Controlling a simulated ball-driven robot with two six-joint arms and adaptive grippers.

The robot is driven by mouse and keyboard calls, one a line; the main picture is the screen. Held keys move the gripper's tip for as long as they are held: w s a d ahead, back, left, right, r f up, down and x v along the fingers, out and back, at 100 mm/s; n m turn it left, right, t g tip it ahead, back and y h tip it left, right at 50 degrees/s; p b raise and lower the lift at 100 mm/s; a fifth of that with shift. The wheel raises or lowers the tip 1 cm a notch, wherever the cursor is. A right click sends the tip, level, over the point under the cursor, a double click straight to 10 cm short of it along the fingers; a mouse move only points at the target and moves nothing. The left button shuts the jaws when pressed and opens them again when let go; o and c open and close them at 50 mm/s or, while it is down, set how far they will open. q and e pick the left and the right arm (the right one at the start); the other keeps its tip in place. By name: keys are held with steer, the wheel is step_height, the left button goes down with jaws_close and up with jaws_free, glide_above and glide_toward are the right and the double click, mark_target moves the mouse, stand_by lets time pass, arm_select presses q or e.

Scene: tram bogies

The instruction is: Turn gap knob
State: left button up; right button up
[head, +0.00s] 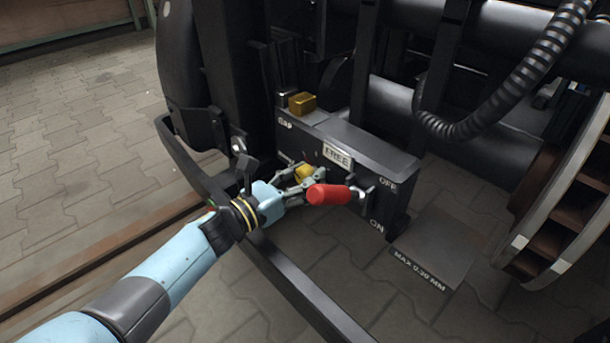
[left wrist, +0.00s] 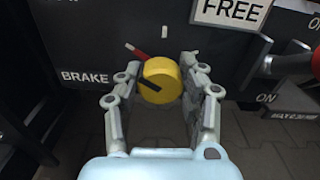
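A round yellow knob (left wrist: 162,82) with a black mark on its face sticks out from the front of a black control box (head: 345,150). In the head view the yellow knob (head: 304,172) is partly hidden by my gripper. The word GAP is on the box's upper left, and BRAKE is beside the knob in the wrist view. My left gripper (head: 304,181) has a finger on each side of the knob. It also shows in the left wrist view (left wrist: 160,64). Whether both fingers press on the knob cannot be told. My right gripper is not in view.
A red-handled lever (head: 330,194) stands out between ON and OFF, close right of my gripper. A gold block (head: 302,103) sits on the box top. A FREE plate (head: 337,155) is above the knob. A ribbed hose (head: 520,75) and a wheel (head: 565,190) are to the right.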

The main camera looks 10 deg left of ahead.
arm_select(q)
steer(key=c, duration=0.4)
steer(key=shift+o, duration=0.2)
steer(key=shift+m, duration=0.3)
steer(key=m, duration=0.5)
steer(key=shift+m, duration=0.3)
steer(key=m, duration=0.5)
steer(key=shift+a, duration=0.1)
steer(key=shift+m, duration=0.4)
steer(key=o, duration=1.2)
